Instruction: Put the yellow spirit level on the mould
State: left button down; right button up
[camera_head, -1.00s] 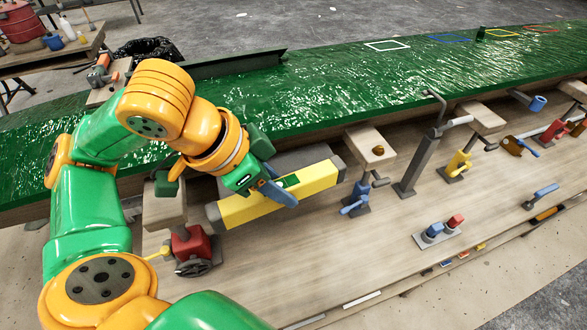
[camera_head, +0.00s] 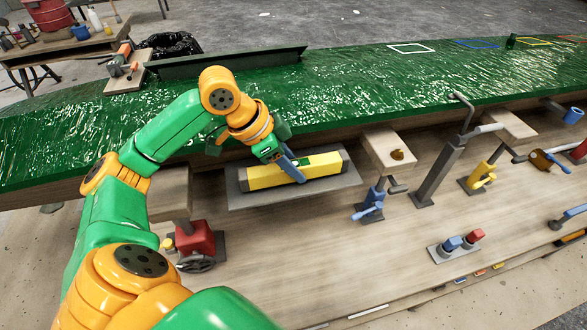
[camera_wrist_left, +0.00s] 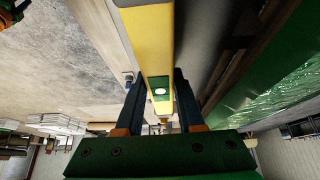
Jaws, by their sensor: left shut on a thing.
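The yellow spirit level (camera_head: 262,178) has dark end caps and a green window in its middle. My left gripper (camera_head: 291,167) is shut on it near the middle, with blue fingers on either side. The level lies lengthwise over the grey shelf (camera_head: 300,194) at the side of the mould; I cannot tell whether it touches. In the left wrist view the level (camera_wrist_left: 150,38) runs between the fingers (camera_wrist_left: 157,92). The mould (camera_head: 390,88) is long, green and glossy, just behind the level and gripper. My right gripper is not in view.
Coloured outlines, including a white one (camera_head: 410,49), lie on the mould's far right part. A dark upright strip (camera_head: 235,64) stands along its back edge. Clamps, such as a blue-handled one (camera_head: 370,205), and wooden blocks (camera_head: 390,148) line the front. A red vice (camera_head: 195,243) stands front left.

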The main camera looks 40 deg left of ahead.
pick_arm(q)
jog(key=shift+f, duration=0.45)
jog(key=shift+f, duration=0.2)
jog(key=c, duration=0.5)
grip_release()
jog(key=shift+r, duration=0.15)
jog(key=p+v, duration=0.1)
jog(key=v, duration=1.1)
jog(key=shift+r, duration=0.2)
